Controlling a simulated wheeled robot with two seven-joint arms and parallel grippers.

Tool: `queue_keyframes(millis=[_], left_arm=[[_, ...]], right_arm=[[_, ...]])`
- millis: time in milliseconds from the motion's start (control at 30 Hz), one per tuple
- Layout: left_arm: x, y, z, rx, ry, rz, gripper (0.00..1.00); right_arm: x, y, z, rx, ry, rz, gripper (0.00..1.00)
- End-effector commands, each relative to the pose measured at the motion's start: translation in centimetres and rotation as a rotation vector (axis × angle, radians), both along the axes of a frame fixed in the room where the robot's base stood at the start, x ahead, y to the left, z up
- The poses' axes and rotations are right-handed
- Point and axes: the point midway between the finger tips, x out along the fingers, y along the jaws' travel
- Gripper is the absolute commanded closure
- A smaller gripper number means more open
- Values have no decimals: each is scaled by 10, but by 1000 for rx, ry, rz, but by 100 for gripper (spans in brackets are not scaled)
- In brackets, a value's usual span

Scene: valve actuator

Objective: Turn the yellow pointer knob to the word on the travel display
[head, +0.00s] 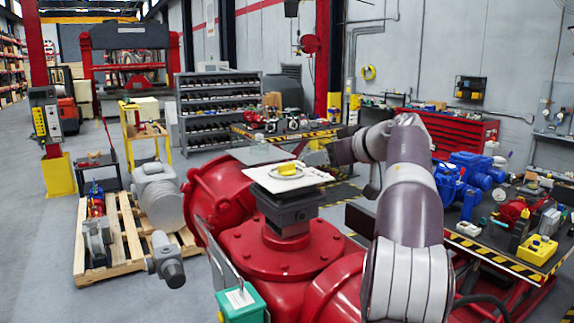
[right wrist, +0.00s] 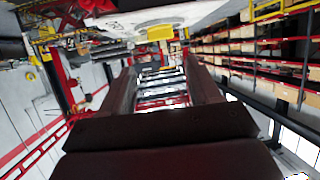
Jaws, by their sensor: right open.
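The yellow pointer knob (head: 287,168) sits on a round dial on a pale plate (head: 262,183), on top of the black actuator housing (head: 290,218). The words on the plate and the travel display are too small to read. My right gripper (head: 322,158) is just right of the knob in the head view. In the right wrist view its two dark fingers (right wrist: 161,62) are spread and empty. The knob (right wrist: 160,33) shows past the fingertips, above the gap between them and apart from them. My left gripper is not in view.
A large red valve body (head: 270,250) carries the actuator. A teal box (head: 241,303) stands at its front left. A wooden pallet (head: 129,235) with grey parts lies to the left. A bench with blue motors (head: 470,172) stands on the right.

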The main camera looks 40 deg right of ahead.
Motion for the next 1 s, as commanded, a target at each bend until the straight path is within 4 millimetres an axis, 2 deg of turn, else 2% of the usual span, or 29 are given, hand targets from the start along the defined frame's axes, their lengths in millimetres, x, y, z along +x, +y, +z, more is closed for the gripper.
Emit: queue_keyframes(millis=[300, 500, 633, 867, 900, 967, 1000], left_arm=[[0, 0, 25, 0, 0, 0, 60], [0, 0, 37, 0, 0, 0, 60], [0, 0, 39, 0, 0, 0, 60], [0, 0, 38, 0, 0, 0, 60], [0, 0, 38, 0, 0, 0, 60], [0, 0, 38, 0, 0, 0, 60], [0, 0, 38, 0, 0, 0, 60]], right_arm=[[68, 3, -24, 5, 1, 5, 38], [103, 2, -39, 3, -1, 3, 38], [112, 2, -45, 2, -2, 2, 38], [114, 2, -47, 3, -3, 1, 38], [114, 2, -47, 3, -3, 1, 42], [114, 2, -46, 3, -3, 1, 61], [114, 2, -46, 3, -3, 1, 74]])
